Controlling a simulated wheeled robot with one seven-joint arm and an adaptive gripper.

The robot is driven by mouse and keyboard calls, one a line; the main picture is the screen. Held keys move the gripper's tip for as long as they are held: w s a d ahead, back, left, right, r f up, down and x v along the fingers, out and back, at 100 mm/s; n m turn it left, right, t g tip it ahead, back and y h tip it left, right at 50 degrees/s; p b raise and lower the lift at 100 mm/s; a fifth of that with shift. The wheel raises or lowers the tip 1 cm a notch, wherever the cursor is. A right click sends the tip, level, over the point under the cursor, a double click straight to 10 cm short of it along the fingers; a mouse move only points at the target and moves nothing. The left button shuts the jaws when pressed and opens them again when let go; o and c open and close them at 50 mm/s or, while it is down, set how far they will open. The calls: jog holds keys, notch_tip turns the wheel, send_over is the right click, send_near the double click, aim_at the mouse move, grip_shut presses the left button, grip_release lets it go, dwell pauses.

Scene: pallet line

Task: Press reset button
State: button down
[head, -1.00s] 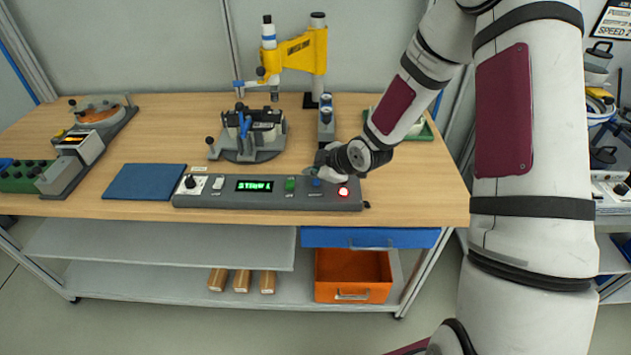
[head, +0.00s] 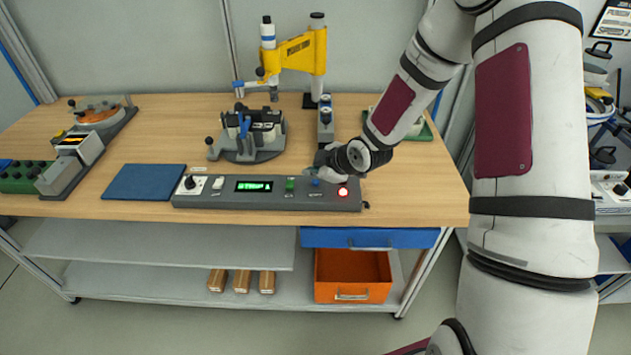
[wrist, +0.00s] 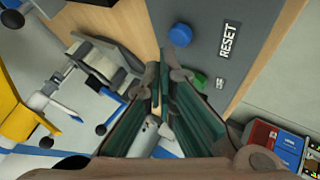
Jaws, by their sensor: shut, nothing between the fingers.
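The grey control panel (head: 270,198) lies along the front edge of the workbench. Its blue button (head: 315,182) shows just below my gripper (head: 317,172) in the head view. In the wrist view the round blue button (wrist: 180,35) has a "RESET" label (wrist: 228,40) beside it. My gripper also shows in the wrist view (wrist: 165,78); its fingers are together and empty. The fingertips appear apart from the blue button, between it and the green button (wrist: 201,80), which they partly hide. Their height above the panel is hard to tell.
The panel also carries a knob (head: 190,182), a lit display (head: 254,186) and a glowing red lamp or button (head: 342,193). A fixture (head: 250,135) and yellow press (head: 303,52) stand behind. A blue mat (head: 145,182) lies left.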

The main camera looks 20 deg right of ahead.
aim_at(314, 183)
jog(key=shift+f, duration=0.1)
jog(key=shift+f, duration=0.35)
jog(key=shift+f+b, duration=0.35)
jog(key=shift+f, duration=0.1)
dwell(0.9)
jog(key=shift+r, duration=0.1)
jog(key=shift+r+p, duration=0.55)
jog(key=shift+r, duration=0.25)
jog(key=shift+r, duration=0.1)
jog(key=shift+r+p, duration=1.35)
jog(key=shift+r, duration=1.1)
